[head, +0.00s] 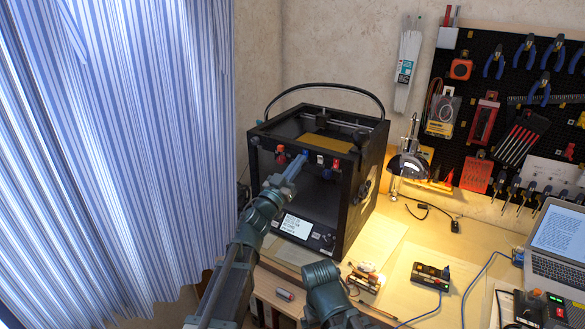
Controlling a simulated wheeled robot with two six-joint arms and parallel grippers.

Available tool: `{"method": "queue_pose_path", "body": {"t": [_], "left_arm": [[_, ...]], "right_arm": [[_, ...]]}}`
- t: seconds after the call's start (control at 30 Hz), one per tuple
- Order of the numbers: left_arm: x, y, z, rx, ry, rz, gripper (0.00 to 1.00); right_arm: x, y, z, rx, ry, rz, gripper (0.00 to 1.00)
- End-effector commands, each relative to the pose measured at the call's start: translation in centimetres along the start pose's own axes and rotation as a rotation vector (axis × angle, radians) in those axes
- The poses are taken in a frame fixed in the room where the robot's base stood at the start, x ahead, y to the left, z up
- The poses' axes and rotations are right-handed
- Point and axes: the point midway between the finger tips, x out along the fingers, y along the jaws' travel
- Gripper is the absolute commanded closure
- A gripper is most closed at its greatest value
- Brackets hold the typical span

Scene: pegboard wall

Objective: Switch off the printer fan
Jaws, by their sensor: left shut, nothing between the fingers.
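The black box-shaped printer (364,198) stands on the desk near the wall, with a small lit screen (297,227) low on its front. A row of small switches runs along its upper front edge: a red one (280,154), a white one (320,159) and another red one (336,164). My left gripper (299,159) is shut and empty, its blue tip at this row between the left red switch and the white one. I cannot tell whether it touches a switch. Which switch is the fan's cannot be read. My right arm shows at the bottom middle; its fingers are not visible.
A striped curtain (120,150) hangs at the left. A desk lamp (408,165) stands right of the printer. A small black device (430,276) and a laptop (556,247) sit on the desk at right. A tool-covered pegboard (480,75) is on the wall.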

Motion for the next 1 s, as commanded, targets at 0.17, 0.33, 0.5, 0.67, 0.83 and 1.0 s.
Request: {"method": "queue_pose_path", "body": {"t": [0.17, 0.33, 0.5, 0.67, 0.83, 1.0], "left_arm": [[0.2, 0.0, 0.2, 0.000, 0.000, 0.000, 1.00], [0.2, 0.0, 0.2, 0.000, 0.000, 0.000, 1.00], [0.3, 0.0, 0.8, -0.002, 0.018, 0.002, 1.00], [0.7, 0.1, 1.2, -0.002, 0.084, 0.004, 1.00], [0.7, 0.1, 0.9, -0.001, 0.081, 0.003, 1.00], [0.4, 0.3, 0.8, -0.001, 0.081, 0.003, 1.00]], "right_arm": [[0.1, 0.0, 0.0, 0.000, 0.000, 0.000, 0.07], [0.1, 0.0, 0.0, 0.000, 0.000, 0.000, 0.07], [1.0, -0.1, -0.1, 0.000, 0.000, 0.000, 0.07], [2.6, -0.2, -0.1, 0.000, 0.000, 0.000, 0.07], [2.2, -0.2, -0.1, 0.000, 0.000, 0.000, 0.07], [2.2, -0.2, -0.1, 0.000, 0.000, 0.000, 0.07]]}}
